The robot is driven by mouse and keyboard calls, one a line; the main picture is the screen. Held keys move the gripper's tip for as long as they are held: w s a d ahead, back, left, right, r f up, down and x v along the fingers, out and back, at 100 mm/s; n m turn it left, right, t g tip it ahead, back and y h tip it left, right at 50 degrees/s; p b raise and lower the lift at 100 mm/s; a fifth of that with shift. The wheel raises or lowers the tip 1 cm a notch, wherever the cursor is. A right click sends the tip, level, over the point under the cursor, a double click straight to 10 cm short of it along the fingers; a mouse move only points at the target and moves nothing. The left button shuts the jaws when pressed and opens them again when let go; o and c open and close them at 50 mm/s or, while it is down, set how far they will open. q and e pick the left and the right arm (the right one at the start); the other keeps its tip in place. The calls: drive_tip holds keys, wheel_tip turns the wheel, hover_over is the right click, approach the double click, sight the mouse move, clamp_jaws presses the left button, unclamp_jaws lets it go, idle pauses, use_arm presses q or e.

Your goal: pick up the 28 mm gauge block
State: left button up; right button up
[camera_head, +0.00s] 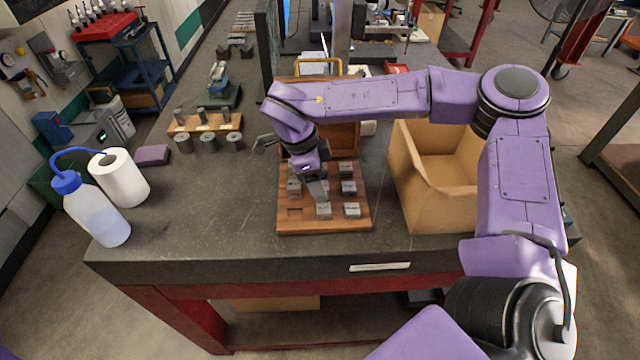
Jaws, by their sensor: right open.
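Several small grey steel gauge blocks stand in rows on a wooden board (325,226) on the dark bench. One block (351,209) is at the front right, another (348,188) behind it, and another (323,211) at the front middle. An empty recess shows at the board's front left. Any size marks are too small to read, so I cannot tell which is the 28 mm gauge block. My right gripper (319,192) is open and points down over the middle of the board, just behind the front middle block. It hides part of the middle row. My left gripper is out of view.
An open cardboard box (410,190) stands right of the board, beneath my right arm. A wooden rack (205,123) with metal cylinders, a paper roll (119,178) and a wash bottle (95,210) are on the left. The bench between rack and board is clear.

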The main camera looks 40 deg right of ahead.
drive_tip(key=shift+f, duration=0.2)
drive_tip(key=shift+s+r, duration=0.2)
drive_tip(key=shift+s, duration=0.2)
drive_tip(key=shift+c, duration=0.3)
drive_tip(key=shift+w, duration=0.1)
clamp_jaws()
